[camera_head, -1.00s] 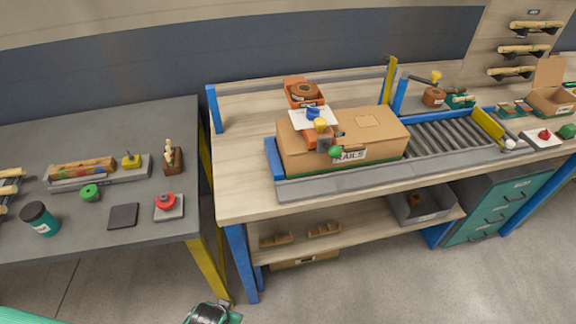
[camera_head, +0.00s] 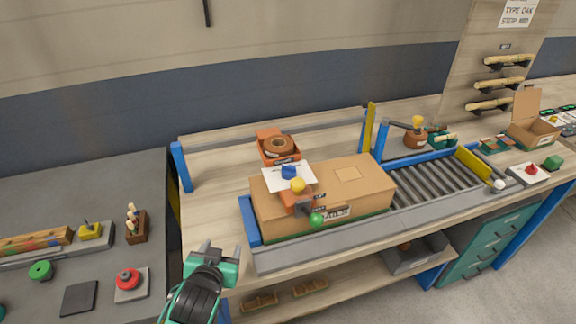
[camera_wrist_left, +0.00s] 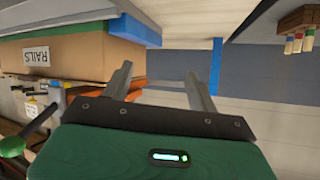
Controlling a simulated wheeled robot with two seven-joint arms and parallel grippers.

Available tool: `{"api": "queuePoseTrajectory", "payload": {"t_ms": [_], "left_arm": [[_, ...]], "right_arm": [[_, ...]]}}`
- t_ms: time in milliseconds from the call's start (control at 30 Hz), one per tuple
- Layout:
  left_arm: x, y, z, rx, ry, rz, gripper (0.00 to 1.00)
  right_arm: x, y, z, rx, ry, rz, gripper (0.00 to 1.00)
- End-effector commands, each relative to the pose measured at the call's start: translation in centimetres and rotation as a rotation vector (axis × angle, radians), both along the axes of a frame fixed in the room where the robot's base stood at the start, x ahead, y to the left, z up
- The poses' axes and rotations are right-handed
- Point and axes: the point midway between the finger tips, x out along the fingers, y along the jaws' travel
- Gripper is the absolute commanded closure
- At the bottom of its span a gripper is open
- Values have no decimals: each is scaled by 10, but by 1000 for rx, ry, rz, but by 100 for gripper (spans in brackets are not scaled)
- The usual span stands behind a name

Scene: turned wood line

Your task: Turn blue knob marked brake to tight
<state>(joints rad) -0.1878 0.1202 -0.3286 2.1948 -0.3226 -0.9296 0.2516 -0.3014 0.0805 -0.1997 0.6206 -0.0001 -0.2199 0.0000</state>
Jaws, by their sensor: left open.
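The blue knob (camera_head: 289,171) sits on a white plate (camera_head: 302,182) at the top of a small orange and grey unit at the cardboard box's left end. Any "brake" marking is too small to read. My left gripper (camera_head: 214,252) is open and empty, left of and nearer than the unit, by the bench's front left corner. In the left wrist view its two fingers (camera_wrist_left: 160,85) are spread with nothing between them. A green knob (camera_wrist_left: 12,147) shows there at the left edge. My right gripper is out of view.
The cardboard box (camera_head: 365,193) stands on the conveyor's left end. An orange bin (camera_head: 266,148) with a brown roll is behind the unit. A blue post (camera_head: 181,167) rises at the bench's back left. A grey table (camera_head: 60,190) with small items stands at left.

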Motion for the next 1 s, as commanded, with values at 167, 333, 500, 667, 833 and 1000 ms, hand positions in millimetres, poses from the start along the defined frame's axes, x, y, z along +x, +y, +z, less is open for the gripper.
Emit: {"api": "queuePoseTrajectory", "payload": {"t_ms": [167,333,500,667,833,1000], "left_arm": [[63,-48,73,-7,-330,-95,41],[99,-113,157,-6,-675,-275,41],[104,-187,225,19,-968,-532,41],[91,-250,260,75,-1160,-811,41],[72,-305,270,176,-1278,-1146,41],[58,-344,253,351,-1275,-1547,41]], "right_arm": [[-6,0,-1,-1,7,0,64],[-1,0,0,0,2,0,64],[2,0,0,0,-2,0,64],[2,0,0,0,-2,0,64],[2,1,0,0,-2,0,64],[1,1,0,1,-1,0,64]]}}
